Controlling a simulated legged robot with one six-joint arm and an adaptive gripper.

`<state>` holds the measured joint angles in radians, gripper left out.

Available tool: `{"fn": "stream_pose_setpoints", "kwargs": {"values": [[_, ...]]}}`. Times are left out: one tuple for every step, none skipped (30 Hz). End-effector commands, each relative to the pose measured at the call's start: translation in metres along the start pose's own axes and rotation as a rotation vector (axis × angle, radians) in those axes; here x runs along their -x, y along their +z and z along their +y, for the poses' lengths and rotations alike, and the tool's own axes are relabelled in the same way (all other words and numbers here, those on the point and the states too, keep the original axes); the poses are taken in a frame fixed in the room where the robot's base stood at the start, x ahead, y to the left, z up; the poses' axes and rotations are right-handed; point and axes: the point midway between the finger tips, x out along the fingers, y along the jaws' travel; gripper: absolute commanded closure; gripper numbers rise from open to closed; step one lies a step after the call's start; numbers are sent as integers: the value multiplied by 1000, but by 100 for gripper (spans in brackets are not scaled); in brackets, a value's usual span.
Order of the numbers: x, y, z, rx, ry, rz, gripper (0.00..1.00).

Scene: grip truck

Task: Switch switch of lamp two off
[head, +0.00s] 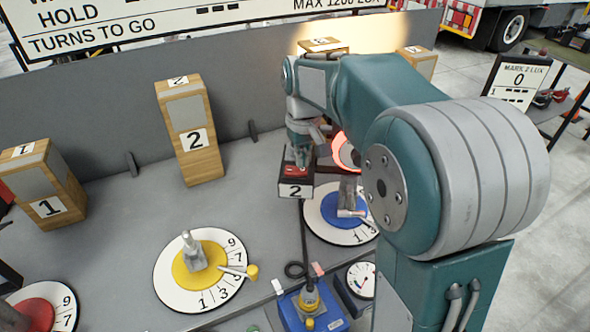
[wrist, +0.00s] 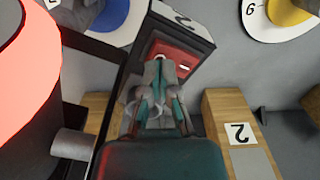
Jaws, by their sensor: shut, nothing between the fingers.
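The switch box marked 2 (head: 294,190) stands on the grey bench with a red rocker (head: 295,171) on top. In the wrist view the red rocker (wrist: 172,62) lies just past my fingertips, partly covered by them. My gripper (head: 299,158) points down over this box with its fingers shut and empty. It also shows in the wrist view (wrist: 158,72). I cannot tell whether the fingertips touch the rocker. A lamp with a glowing red ring (head: 345,152) stands right of the box, partly behind my arm; the ring is large and near in the wrist view (wrist: 30,45).
A wooden block marked 2 (head: 190,133) and another marked 1 (head: 45,188) stand to the left. A yellow dial (head: 200,268) and a blue dial (head: 340,211) lie in front. A sign (head: 514,82) reads "MARK 2 LUX 0". The bench between block and box is clear.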

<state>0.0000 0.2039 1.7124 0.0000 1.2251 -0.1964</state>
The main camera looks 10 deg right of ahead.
Motion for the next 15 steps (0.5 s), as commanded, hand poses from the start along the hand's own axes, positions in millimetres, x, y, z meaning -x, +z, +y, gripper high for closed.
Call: {"fn": "stream_pose_setpoints", "kwargs": {"values": [[-1, 0, 0, 0, 0, 0, 100], [-1, 0, 0, 0, 0, 0, 100], [-2, 0, 0, 0, 0, 0, 100], [-2, 0, 0, 0, 0, 0, 100], [-2, 0, 0, 0, 0, 0, 100], [-3, 0, 0, 0, 0, -1, 100], [-3, 0, 0, 0, 0, -1, 100], [-4, 0, 0, 0, 0, -1, 100], [-4, 0, 0, 0, 0, -1, 100], [-5, 0, 0, 0, 0, -1, 100], [-5, 0, 0, 0, 0, -1, 100], [-6, 0, 0, 0, 0, -1, 100], [-6, 0, 0, 0, 0, -1, 100], [-6, 0, 0, 0, 0, -1, 100], [-7, 0, 0, 0, 0, -1, 100]]}}
